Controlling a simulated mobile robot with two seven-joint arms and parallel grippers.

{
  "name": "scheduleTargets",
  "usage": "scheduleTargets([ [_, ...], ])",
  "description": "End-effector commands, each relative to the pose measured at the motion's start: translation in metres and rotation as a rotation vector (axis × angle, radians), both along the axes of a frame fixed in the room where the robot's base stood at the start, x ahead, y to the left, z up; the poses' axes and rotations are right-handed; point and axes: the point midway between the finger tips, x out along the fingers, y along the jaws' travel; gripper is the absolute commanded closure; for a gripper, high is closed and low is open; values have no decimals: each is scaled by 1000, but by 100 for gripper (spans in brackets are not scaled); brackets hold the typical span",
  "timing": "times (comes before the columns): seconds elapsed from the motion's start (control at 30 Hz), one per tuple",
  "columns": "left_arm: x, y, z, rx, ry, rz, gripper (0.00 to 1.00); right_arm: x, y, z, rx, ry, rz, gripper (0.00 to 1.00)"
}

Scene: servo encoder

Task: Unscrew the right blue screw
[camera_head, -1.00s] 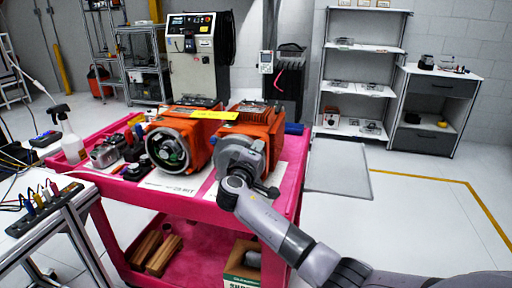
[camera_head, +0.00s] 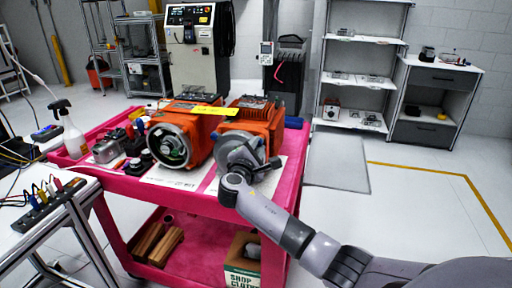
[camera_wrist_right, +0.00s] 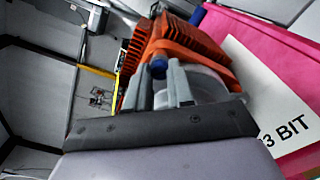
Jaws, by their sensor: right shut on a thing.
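Two orange servo motors stand on the pink cart: the left motor (camera_head: 176,142) with an open round face showing green parts inside, and the right motor (camera_head: 258,122). My right gripper (camera_head: 243,163) is at the round grey front of the right motor and covers much of it. In the right wrist view, the right gripper's grey fingers (camera_wrist_right: 162,88) are closed on a blue screw (camera_wrist_right: 158,66). The screw's head shows between the fingertips, against the grey cover (camera_wrist_right: 200,82). The screw is hidden in the head view. My left gripper is out of view.
The pink cart (camera_head: 289,190) carries a printed white sheet (camera_head: 180,178), small parts, a spray bottle (camera_head: 73,138) and a blue cylinder (camera_head: 294,122) behind the right motor. A shop-cloth box (camera_head: 242,275) sits on its lower shelf. A metal table (camera_head: 50,222) stands at left.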

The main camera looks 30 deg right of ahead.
Motion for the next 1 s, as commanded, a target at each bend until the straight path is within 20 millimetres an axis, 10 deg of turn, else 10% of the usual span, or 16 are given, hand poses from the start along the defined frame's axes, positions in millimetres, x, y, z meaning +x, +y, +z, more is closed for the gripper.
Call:
scheduleTargets([
  [1.0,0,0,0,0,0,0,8,1,-2,2,-629,733,-4,100],
])
